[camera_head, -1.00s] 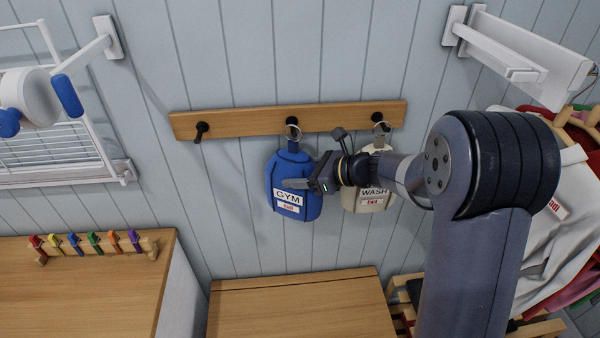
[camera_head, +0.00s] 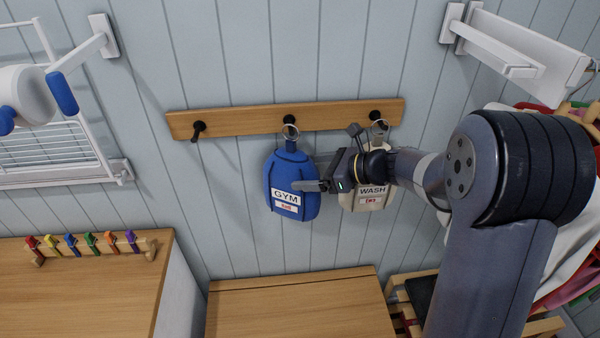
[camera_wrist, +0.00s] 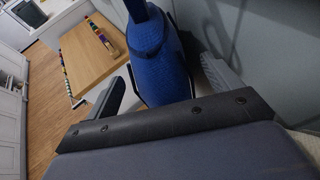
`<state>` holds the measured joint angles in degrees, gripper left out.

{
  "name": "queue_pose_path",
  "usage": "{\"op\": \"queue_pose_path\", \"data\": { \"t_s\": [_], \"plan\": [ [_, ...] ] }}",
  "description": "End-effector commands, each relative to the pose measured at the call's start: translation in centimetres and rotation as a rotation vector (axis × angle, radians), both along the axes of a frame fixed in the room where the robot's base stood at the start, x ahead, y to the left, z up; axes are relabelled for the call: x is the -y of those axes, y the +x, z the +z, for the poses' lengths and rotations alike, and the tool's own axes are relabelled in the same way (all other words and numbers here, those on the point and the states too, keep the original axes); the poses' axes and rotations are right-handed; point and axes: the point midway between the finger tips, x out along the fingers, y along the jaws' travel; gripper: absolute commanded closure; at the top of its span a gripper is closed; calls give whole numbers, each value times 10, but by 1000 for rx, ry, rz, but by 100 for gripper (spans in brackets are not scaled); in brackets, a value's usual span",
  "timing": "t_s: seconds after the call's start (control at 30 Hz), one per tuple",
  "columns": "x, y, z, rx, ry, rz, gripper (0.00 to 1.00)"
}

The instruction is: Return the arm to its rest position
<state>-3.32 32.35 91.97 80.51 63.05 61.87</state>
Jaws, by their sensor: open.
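My gripper (camera_head: 318,186) is open, in front of the wall between two hanging bags, with its fingers pointing left at the right side of the blue GYM bag (camera_head: 284,178). The blue bag hangs by a ring from the middle hook of the wooden rail (camera_head: 240,119). In the wrist view the blue bag (camera_wrist: 160,62) shows beyond and between the two open fingers. I cannot tell whether a finger touches it. The cream WASH bag (camera_head: 357,200) hangs from the right hook, partly hidden behind my gripper.
The left hook (camera_head: 198,130) is empty. A wooden counter (camera_head: 80,290) with a rack of coloured pegs (camera_head: 92,244) stands at lower left. A lower wooden top (camera_head: 300,308) lies below the bags. A white wall bracket (camera_head: 510,55) and hanging clothes (camera_head: 572,250) are at right.

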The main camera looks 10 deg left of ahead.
Motion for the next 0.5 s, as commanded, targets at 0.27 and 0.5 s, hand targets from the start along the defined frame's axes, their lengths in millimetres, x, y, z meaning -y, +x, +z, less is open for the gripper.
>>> {"op": "queue_pose_path", "data": {
  "t_s": [0.27,0.5],
  "plan": [
    [48,-12,20,2,1,-4,14],
    [62,-17,26,0,1,0,14]
  ]
}}
